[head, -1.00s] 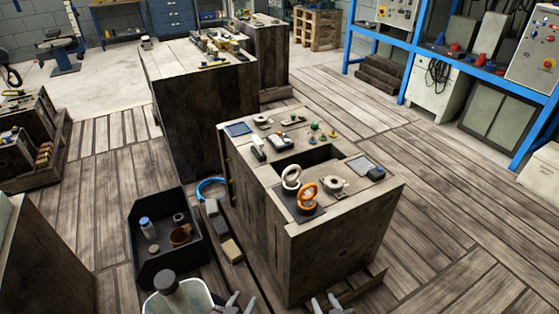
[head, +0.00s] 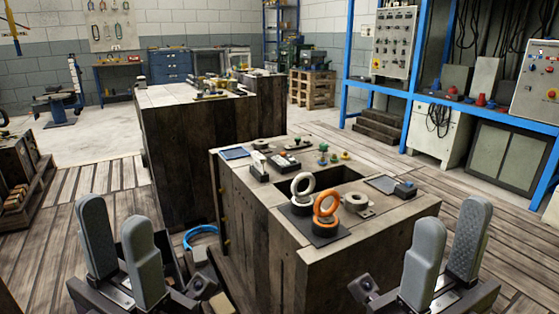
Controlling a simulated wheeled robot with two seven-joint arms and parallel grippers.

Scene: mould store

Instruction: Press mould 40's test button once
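A wooden block (head: 340,272) stands in front of me with small fittings on its top. Small green and yellow button-like knobs (head: 322,160) sit at its back right. A black-and-blue small box (head: 405,190) lies near its right edge. No number is readable, so I cannot tell which mould is 40 or which part is its test button. My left gripper (head: 115,215) is open and empty at the lower left, its two grey fingers pointing up. My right gripper (head: 450,217) is open and empty at the lower right. Both are apart from the block.
A second wooden block (head: 180,150) stands behind. Blue racking (head: 485,117) with control panels is at the right.

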